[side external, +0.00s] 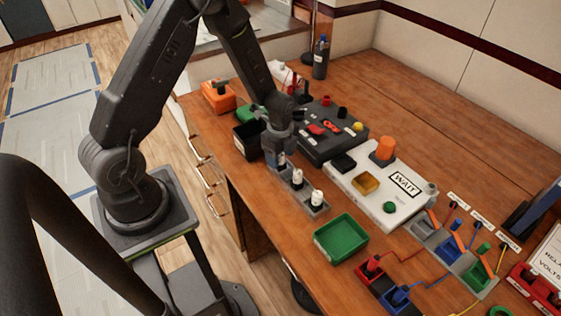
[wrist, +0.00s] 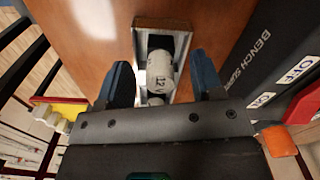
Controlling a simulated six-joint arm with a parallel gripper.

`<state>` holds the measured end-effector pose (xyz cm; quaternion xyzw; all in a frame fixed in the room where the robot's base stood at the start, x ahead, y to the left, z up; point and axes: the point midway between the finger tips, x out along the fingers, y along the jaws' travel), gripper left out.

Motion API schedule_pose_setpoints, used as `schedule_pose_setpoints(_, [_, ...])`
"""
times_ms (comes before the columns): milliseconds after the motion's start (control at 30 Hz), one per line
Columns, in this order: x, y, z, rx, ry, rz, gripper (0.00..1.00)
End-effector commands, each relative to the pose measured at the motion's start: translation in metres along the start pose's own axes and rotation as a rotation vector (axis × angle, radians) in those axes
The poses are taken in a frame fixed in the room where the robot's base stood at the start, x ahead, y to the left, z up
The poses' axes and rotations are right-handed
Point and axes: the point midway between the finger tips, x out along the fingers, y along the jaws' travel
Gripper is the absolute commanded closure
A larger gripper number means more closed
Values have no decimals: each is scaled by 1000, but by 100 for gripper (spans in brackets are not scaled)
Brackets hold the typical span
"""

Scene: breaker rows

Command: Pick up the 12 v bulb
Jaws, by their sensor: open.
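A white bulb marked "12" (wrist: 160,75) stands in a grey metal holder (wrist: 148,25) in the wrist view. My gripper (wrist: 161,62) is open, its two dark blue fingers on either side of this bulb with gaps between. Part of another white bulb (wrist: 155,100) shows behind it, mostly hidden by my gripper's body. In the side view my gripper (side external: 281,157) is down at the far end of the holder (side external: 318,210). Two white bulbs, a middle one (side external: 297,175) and a near one (side external: 316,197), stand upright there; the far slot is largely hidden by my gripper.
A dark bench supply (side external: 340,140) stands close beside my gripper, with a black bin (side external: 246,140) on the other side. A white WAIT panel (side external: 400,210) and a green tray (side external: 341,238) lie nearby. Wood desk is bare at the back right.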

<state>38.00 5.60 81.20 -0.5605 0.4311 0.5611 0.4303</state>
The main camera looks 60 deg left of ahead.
Motion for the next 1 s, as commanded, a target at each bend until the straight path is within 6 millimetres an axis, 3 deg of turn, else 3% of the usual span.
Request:
schedule_pose_setpoints(333, [8, 0, 0, -1, 0, -2, 40])
schedule_pose_setpoints(900, [8, 0, 0, -1, 0, -2, 94])
schedule_pose_setpoints(1000, [8, 0, 0, -1, 0, -2, 94])
